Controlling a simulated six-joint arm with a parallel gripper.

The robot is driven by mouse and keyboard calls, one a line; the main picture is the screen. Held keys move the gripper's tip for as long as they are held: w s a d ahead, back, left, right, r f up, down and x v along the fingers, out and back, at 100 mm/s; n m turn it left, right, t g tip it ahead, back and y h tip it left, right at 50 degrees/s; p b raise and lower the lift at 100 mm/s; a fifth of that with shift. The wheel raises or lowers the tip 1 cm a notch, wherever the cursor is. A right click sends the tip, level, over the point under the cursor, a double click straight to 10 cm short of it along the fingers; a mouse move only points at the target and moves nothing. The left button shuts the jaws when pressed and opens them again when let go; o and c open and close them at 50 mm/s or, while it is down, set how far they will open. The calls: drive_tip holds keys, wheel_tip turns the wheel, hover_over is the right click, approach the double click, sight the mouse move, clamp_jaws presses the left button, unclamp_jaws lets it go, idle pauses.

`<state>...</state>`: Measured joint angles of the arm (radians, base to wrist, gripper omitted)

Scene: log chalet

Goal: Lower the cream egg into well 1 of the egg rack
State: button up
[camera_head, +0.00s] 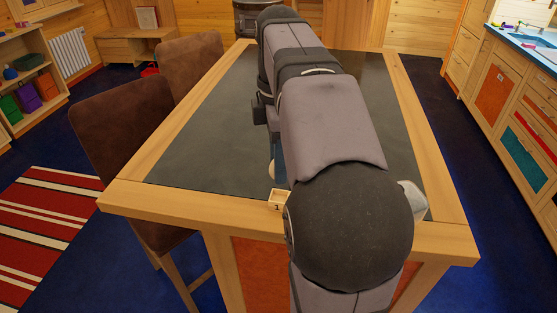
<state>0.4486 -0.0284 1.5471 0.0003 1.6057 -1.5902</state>
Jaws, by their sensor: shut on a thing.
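My arm runs up the middle of the view and covers most of the middle of the table. My gripper cannot be made out; it is hidden behind the arm. The cream egg cannot be made out either. A small pale wooden corner marked "1" (278,199), apparently part of the egg rack, shows at the left edge of my arm near the table's front. The rest of the rack and its wells are hidden, so I cannot tell where the egg is relative to well 1.
The wood-framed table (205,145) has a dark top, clear on the left. A whitish object (412,194) shows partly at the arm's right side near the front. Brown chairs (125,130) stand along the left edge. A counter with drawers (510,110) is at the right.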

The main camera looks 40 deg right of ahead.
drive_tip(key=shift+f, duration=0.1)
drive_tip(key=shift+f+b, duration=0.55)
drive_tip(key=shift+f, duration=0.2)
drive_tip(key=shift+f+b, duration=1.7)
drive_tip(key=shift+f, duration=0.65)
idle(1.7)
drive_tip(key=o, duration=0.8)
drive_tip(key=shift+r, duration=0.1)
drive_tip(key=shift+s+r+p, duration=0.1)
drive_tip(key=shift+r+p, duration=0.35)
drive_tip(key=shift+r, duration=3.15)
